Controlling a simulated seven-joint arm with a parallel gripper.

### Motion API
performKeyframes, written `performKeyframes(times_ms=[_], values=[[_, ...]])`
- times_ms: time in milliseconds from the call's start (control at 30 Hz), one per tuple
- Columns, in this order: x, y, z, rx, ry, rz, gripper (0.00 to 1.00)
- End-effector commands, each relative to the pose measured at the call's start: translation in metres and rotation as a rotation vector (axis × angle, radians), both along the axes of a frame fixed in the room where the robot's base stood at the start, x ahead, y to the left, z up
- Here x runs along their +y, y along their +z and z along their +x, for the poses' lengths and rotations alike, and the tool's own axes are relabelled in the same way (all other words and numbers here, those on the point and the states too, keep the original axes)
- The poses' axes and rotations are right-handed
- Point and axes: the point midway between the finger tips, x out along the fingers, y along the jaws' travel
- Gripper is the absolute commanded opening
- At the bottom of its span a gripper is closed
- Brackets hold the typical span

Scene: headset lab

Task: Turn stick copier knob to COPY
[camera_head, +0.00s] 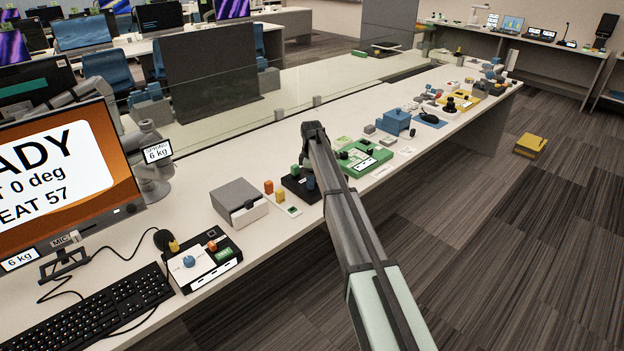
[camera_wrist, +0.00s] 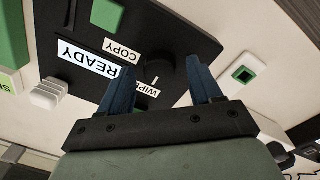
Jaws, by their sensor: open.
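The stick copier (camera_wrist: 75,28) is a black box in the wrist view, with a READY display (camera_wrist: 88,58), a COPY label (camera_wrist: 122,49) and a WIPE label (camera_wrist: 147,89). Its dark round knob (camera_wrist: 159,67) has a light mark on the side towards WIPE. My gripper (camera_wrist: 163,75) is open, its two blue fingers on either side of the knob. Whether they touch it I cannot tell. A green block (camera_wrist: 107,14) and a pale stick (camera_wrist: 48,93) are at the copier. In the head view the copier (camera_head: 288,184) is partly hidden by my gripper (camera_head: 309,182).
A grey box (camera_head: 236,194) and small orange blocks (camera_head: 269,187) stand left of the copier. A green device (camera_head: 362,155) stands close on its right. A white tile with a green square (camera_wrist: 243,75) lies beside the copier. The bench's front edge is near.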

Motion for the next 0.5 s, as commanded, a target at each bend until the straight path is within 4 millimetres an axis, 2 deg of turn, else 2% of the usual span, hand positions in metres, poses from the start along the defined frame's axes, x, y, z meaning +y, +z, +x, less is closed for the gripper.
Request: performKeyframes(times_ms=[367, 500], values=[[0.0, -0.0033, 0.0003, -0.001, 0.0, 0.0, 0.63], [0.0, -0.0032, 0.0003, -0.001, 0.0, 0.0, 0.5]])
